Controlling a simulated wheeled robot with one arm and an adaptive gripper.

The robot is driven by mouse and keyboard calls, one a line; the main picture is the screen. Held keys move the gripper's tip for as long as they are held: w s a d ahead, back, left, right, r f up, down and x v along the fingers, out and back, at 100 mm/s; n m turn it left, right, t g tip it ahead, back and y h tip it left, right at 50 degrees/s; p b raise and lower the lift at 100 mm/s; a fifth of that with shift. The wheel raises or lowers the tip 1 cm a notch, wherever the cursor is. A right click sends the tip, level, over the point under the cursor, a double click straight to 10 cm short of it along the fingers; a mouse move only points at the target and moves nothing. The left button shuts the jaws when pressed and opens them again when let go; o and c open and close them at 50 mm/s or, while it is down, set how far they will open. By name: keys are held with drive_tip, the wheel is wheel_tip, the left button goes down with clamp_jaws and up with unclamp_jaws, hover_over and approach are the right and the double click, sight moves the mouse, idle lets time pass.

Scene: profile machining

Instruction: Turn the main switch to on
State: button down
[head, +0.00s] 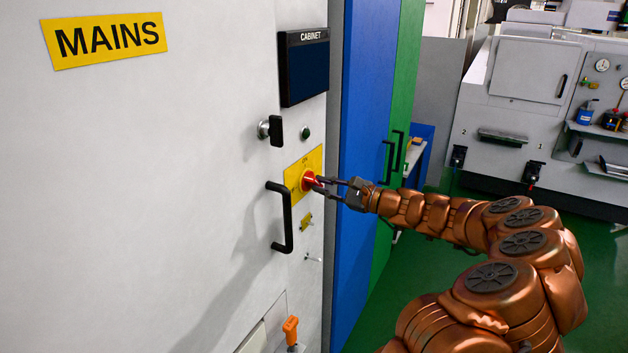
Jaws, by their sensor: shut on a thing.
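The main switch (308,179) is a red rotary knob on a yellow plate (293,178), set in the grey cabinet front marked MAINS. My gripper (322,184) reaches in from the right, and its fingers are shut on the red knob. The fingers partly cover the knob, and I cannot tell its turned position. Small lettering on the yellow plate is too small to read.
A black handle (284,218) sits left of the switch, with a black latch (271,130) above it. A dark CABINET panel (305,66) is higher up. An orange-handled lever (291,329) is below. Blue (366,120) and green lockers stand behind my gripper.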

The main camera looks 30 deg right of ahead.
drive_tip(key=shift+f, duration=0.15)
drive_tip(key=m, duration=0.4)
drive_tip(key=shift+m, duration=0.3)
idle(0.3)
drive_tip(key=m, duration=0.4)
drive_tip(key=c, duration=1)
unclamp_jaws()
drive_tip(key=shift+c, duration=0.2)
drive_tip(key=shift+s, duration=0.15)
drive_tip(key=v, duration=0.6)
drive_tip(key=shift+s+d, duration=0.25)
drive_tip(key=shift+s, duration=0.05)
